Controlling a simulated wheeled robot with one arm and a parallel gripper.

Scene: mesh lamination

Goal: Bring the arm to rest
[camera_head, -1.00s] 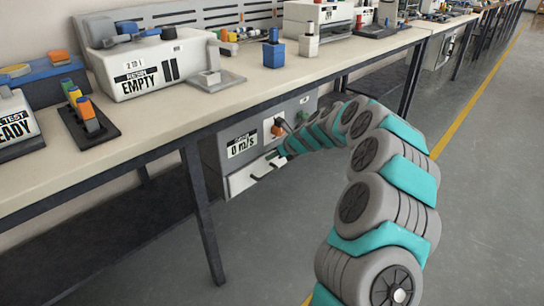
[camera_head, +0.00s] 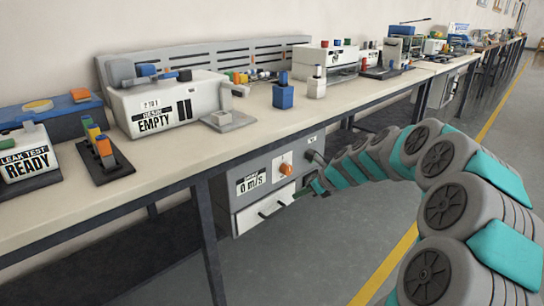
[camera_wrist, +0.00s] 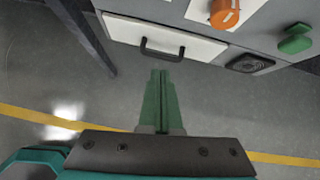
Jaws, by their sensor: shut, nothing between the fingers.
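My arm (camera_head: 440,180), grey and teal, curves from the lower right toward the grey cabinet (camera_head: 228,200) under the bench. In the wrist view my gripper (camera_wrist: 163,75) has its green fingers together and empty, below the cabinet's white drawer front (camera_wrist: 165,38). The drawer's dark handle (camera_wrist: 162,50) is just beyond the fingertips, and a small gap seems to lie between. In the head view the gripper (camera_head: 308,190) is small and partly hidden beside the cabinet front.
An orange knob (camera_wrist: 224,13) and a green knob (camera_wrist: 295,40) stick out of the cabinet face. The bench top (camera_head: 215,140) overhangs the cabinet and carries several devices. A dark bench leg (camera_head: 206,240) stands at the left. The grey floor (camera_head: 300,265) in front is clear.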

